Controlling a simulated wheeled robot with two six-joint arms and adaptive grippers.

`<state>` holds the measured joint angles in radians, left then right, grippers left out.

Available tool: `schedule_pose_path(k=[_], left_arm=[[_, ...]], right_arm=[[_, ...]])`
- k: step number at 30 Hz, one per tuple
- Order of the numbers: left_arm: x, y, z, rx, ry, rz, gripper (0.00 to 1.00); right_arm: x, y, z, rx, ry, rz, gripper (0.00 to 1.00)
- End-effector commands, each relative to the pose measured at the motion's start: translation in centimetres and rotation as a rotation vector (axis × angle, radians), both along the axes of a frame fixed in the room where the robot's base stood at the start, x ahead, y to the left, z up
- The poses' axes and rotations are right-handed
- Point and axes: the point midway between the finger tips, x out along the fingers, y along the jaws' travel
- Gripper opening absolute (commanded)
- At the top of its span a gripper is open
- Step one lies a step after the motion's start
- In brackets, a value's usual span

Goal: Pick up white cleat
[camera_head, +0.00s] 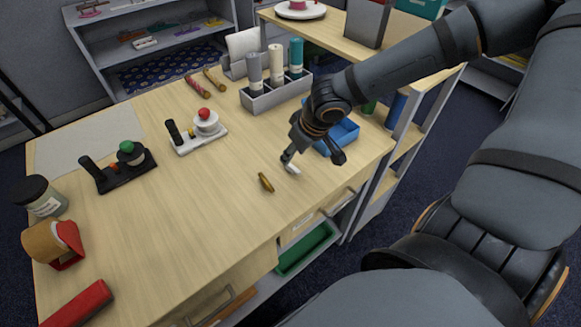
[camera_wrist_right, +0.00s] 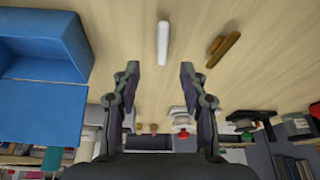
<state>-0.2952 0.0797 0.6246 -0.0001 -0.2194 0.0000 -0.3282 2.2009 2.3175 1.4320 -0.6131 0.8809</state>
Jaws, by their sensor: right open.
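The white cleat (camera_head: 293,169) is a small, slim white bar lying on the wooden table (camera_head: 190,240). In the right wrist view the white cleat (camera_wrist_right: 163,43) lies just beyond the fingertips, roughly centred between them. My right gripper (camera_head: 312,158) is low over the table, with one finger close to the cleat and partly covering it. In its wrist view the right gripper (camera_wrist_right: 160,70) is open, with nothing between its fingers. My left gripper is not in view.
A brass-brown cleat (camera_head: 265,182) lies nearby, and it also shows in the wrist view (camera_wrist_right: 223,49). A blue bin (camera_head: 345,133) stands behind the gripper. A grey holder (camera_head: 262,101) with several tubes is further back. The table front is largely clear.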

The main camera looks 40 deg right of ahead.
Motion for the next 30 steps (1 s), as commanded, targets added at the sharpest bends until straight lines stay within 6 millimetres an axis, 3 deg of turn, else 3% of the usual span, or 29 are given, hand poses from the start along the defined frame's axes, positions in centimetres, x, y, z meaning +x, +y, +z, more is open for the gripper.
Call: schedule_pose_path(k=[4,12,21,30], left_arm=[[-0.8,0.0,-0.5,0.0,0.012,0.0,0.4],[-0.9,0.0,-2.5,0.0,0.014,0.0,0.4],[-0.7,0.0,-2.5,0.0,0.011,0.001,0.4],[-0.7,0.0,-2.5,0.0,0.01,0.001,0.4]], right_arm=[[0.1,0.0,-0.8,-0.004,0.001,0.002,0.43],[1.2,0.4,-4.8,-0.006,0.001,0.001,0.43],[1.5,0.6,-4.9,0.0,0.0,0.0,0.43],[1.5,0.6,-4.9,0.0,0.0,0.0,0.03]])
